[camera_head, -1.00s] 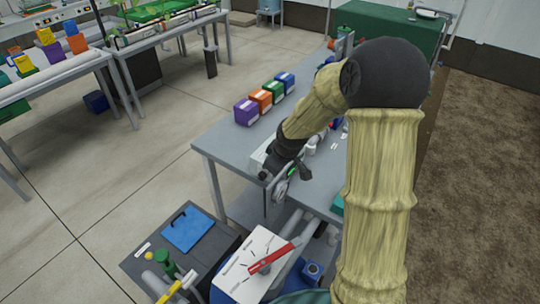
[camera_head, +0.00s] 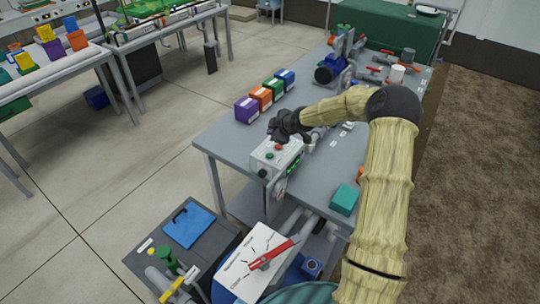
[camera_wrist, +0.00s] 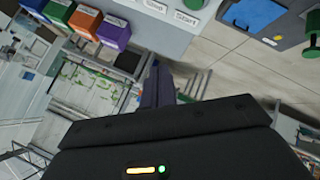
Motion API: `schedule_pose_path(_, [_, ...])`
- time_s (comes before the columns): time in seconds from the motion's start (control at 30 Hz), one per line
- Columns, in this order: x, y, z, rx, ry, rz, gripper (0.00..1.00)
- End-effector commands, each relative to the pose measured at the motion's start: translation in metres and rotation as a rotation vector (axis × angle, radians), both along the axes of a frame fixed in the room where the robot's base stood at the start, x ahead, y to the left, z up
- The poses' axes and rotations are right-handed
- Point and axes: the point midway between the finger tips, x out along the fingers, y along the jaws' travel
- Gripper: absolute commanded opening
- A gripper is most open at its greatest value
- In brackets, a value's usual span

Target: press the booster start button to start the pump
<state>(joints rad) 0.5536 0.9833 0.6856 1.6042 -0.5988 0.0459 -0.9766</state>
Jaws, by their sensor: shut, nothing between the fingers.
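The booster control box (camera_head: 262,166) is a pale grey box at the near left edge of the workbench. Its top carries a green button (camera_head: 269,155) and a red button (camera_head: 278,147). In the wrist view, the box top (camera_wrist: 178,38) is at the upper middle, with a "Start" label beside the green start button (camera_wrist: 190,4), which is cut by the top edge. A label reading "Stop" is to its left. My gripper (camera_head: 276,135) is just beyond and above the box, apparently apart from the buttons. Its dark fingers (camera_wrist: 158,82) are shut and empty.
Purple, orange, green and blue boxes (camera_head: 247,110) stand in a row left of my gripper. A blue pump (camera_head: 328,70) and pipework stand farther back. A teal box (camera_head: 344,200) lies on the bench's right side. A white panel with a red lever (camera_head: 270,254) is in front.

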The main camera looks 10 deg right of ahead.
Motion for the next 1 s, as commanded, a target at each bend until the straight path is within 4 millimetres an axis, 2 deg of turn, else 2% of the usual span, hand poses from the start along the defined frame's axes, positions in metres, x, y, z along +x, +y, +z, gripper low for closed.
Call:
schedule_pose_path(0.27, [-0.001, 0.0, -0.017, 0.0, 0.002, 0.0, 0.0])
schedule_pose_path(0.8, [-0.001, 0.0, -0.08, 0.001, 0.003, -0.001, 0.0])
schedule_pose_path(1.0, [0.0, 0.0, -0.088, 0.0, 0.002, -0.001, 0.0])
